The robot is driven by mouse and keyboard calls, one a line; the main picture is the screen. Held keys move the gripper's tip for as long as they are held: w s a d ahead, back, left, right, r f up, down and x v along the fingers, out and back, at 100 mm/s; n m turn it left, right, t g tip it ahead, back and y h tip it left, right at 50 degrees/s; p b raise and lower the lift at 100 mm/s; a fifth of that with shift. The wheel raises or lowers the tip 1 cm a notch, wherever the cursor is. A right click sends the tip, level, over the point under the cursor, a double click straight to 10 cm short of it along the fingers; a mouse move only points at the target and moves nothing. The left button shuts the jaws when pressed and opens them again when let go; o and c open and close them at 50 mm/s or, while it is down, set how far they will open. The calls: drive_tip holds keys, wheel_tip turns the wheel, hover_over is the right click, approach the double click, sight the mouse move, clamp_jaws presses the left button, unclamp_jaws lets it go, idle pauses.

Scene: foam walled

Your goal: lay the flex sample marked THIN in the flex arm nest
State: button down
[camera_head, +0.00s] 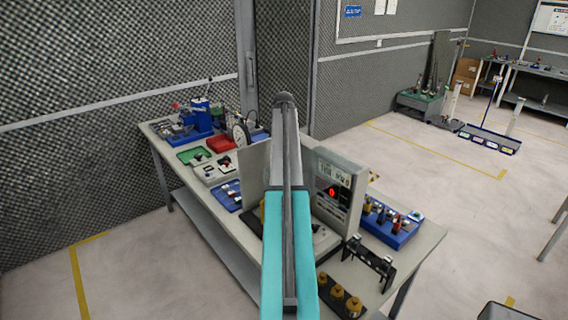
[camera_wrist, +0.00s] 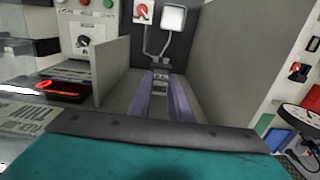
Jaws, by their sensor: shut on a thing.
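In the wrist view, my gripper (camera_wrist: 165,130) shows as a dark bar with bolts above a broad teal part. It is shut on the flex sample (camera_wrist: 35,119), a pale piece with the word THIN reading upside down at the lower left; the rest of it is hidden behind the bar. Beyond the gripper is a bay between two grey walls, with two purple rails (camera_wrist: 184,98) and a small grey block (camera_wrist: 160,82) between them. I cannot tell whether this is the flex arm nest. In the head view my arm hides the gripper and the sample.
A grey bench (camera_head: 405,250) carries an upright tester panel (camera_head: 340,190) with a red light, a blue tray of parts (camera_head: 390,222), a black stand (camera_head: 370,262) and brass-coloured pieces (camera_head: 335,290). The bay walls rise close on both sides. Open floor lies right of the bench.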

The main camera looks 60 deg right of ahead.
drive_tip(key=shift+f, duration=0.4)
drive_tip(key=c, duration=1.5)
unclamp_jaws()
drive_tip(key=shift+c, duration=0.2)
drive_tip(key=shift+r, duration=0.2)
wheel_tip(320, 180, up, 13)
drive_tip(key=b, duration=0.5)
drive_tip(key=shift+r, duration=0.2)
